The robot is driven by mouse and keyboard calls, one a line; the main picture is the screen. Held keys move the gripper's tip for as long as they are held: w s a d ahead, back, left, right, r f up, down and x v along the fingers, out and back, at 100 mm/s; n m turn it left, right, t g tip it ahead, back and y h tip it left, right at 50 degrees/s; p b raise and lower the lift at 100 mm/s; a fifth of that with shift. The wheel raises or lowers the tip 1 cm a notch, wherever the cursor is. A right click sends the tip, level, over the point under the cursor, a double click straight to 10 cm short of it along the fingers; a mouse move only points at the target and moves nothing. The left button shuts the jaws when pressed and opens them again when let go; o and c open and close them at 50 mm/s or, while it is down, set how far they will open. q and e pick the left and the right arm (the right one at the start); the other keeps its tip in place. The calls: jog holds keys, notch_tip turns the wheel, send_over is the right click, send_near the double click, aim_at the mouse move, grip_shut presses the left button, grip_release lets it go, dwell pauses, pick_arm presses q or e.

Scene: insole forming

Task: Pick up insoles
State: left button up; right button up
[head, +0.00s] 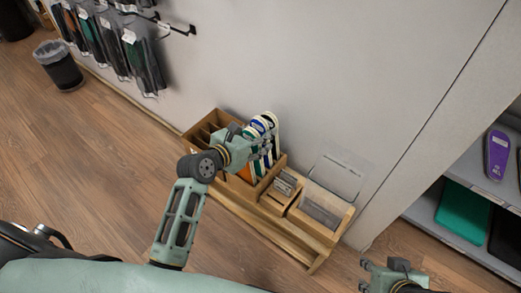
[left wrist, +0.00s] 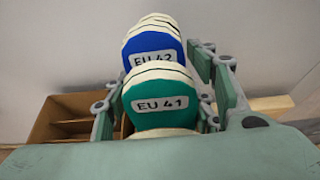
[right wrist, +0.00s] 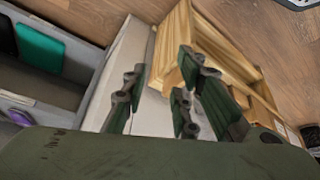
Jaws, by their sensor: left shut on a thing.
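Several upright insoles with blue and green heels (head: 264,124) stand in a wooden box (head: 222,112) against the wall. In the left wrist view, a green insole marked EU 41 (left wrist: 161,98) stands in front of a blue insole marked EU 42 (left wrist: 153,55). My left gripper (head: 250,152) is at the insoles; its fingers are shut on the EU 41 insole, which sits between them (left wrist: 165,105). The lower parts of the insoles are hidden. My right gripper (head: 392,275) is at the lower right of the head view. Its fingers (right wrist: 168,85) are apart and empty.
Smaller wooden trays (head: 282,189) and a clear sign (head: 338,178) stand on the wooden bench (head: 240,228). A shelf (head: 478,240) at right holds a purple insole (head: 497,155) and a teal sheet (head: 465,216). Packets hang on wall hooks (head: 143,58); a bin (head: 62,70) stands at left.

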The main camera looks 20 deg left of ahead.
aim_at(258, 121)
pick_arm(q)
jog(key=c, duration=0.7)
